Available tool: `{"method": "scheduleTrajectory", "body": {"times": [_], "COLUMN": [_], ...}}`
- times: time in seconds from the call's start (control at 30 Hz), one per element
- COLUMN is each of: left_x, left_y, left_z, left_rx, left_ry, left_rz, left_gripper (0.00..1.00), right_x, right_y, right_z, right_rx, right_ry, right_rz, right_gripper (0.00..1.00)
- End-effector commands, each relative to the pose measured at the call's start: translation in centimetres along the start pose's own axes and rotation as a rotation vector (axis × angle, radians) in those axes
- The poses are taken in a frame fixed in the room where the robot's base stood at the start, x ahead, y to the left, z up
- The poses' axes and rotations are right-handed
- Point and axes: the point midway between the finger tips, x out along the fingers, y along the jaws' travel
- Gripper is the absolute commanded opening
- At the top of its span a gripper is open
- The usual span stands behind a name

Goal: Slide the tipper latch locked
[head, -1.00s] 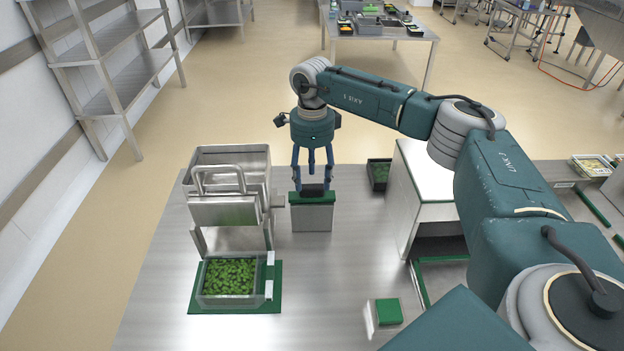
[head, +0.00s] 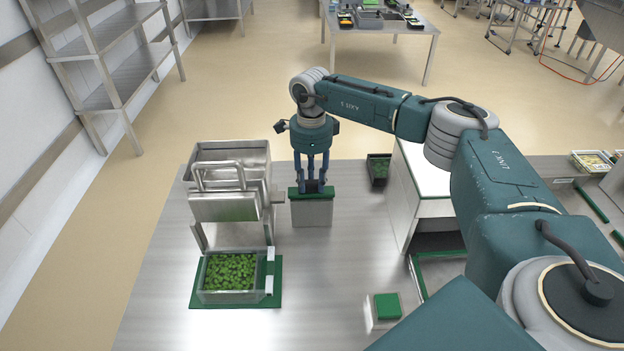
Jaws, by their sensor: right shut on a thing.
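The metal tipper (head: 229,207), a steel hopper with a bar handle, stands at the left of the steel table. A small metal part (head: 277,197) juts from its right side, but I cannot tell whether it is the latch or how it is set. My right gripper (head: 311,187) points down just right of the tipper, apart from it. Its fingers are shut on a small dark piece (head: 312,186) at the top of a grey block (head: 312,213) with a green top. The fingers partly hide the piece. My left gripper is not in view.
A clear tray of green leaves (head: 230,285) sits on a green mat (head: 246,303) before the tipper. A dark tray (head: 379,182) and white-topped housing (head: 425,172) stand right of the block. A green-topped pad (head: 387,306) lies nearer. The middle table is clear.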

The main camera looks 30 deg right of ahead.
Motion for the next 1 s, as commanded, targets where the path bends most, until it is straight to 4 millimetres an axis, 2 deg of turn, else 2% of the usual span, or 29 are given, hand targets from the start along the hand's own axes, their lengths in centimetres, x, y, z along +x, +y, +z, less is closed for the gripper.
{"method": "scheduleTrajectory", "body": {"times": [0.1,0.23,0.57,0.6,0.67,1.0], "left_x": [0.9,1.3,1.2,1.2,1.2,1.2], "left_y": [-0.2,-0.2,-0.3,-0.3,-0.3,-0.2], "left_z": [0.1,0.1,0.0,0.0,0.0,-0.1], "left_rx": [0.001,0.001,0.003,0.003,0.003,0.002], "left_ry": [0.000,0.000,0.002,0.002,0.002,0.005], "left_rz": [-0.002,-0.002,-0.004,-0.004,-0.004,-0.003], "left_gripper": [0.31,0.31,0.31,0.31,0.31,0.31], "right_x": [0.1,0.0,-0.3,-0.3,-0.3,-0.4], "right_y": [-0.1,-0.1,-0.1,-0.1,-0.1,-0.1], "right_z": [2.2,4.0,4.6,4.6,4.6,4.3], "right_rx": [-0.004,-0.002,-0.001,-0.002,-0.002,-0.001], "right_ry": [-0.004,-0.005,-0.010,-0.010,-0.009,-0.004], "right_rz": [-0.003,-0.004,-0.005,-0.005,-0.005,-0.003], "right_gripper": [0.00,0.00,0.00,0.40,0.52,0.52]}}
